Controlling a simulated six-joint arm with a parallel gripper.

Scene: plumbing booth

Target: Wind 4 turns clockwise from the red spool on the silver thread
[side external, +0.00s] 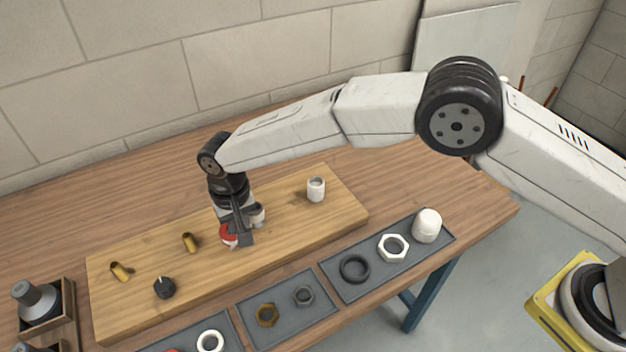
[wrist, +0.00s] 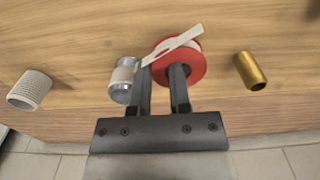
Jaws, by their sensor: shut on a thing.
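The red spool (wrist: 197,72) of white tape is at my gripper (wrist: 160,68) in the wrist view, with one finger in front of it. My gripper is shut on it, though the fingers hide the contact. A white tape strip (wrist: 172,46) crosses the spool's face towards the silver thread (wrist: 120,92). In the side external view, the red spool (side external: 228,236) shows low at my gripper (side external: 238,238), close over the wooden board.
On the board (side external: 290,225) are brass fittings (side external: 190,242) (side external: 121,271), a black part (side external: 165,288) and a white threaded piece (side external: 316,189). Grey trays (side external: 330,268) with rings and nuts lie along the front. A wooden box (side external: 62,305) with a grey fitting stands at left.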

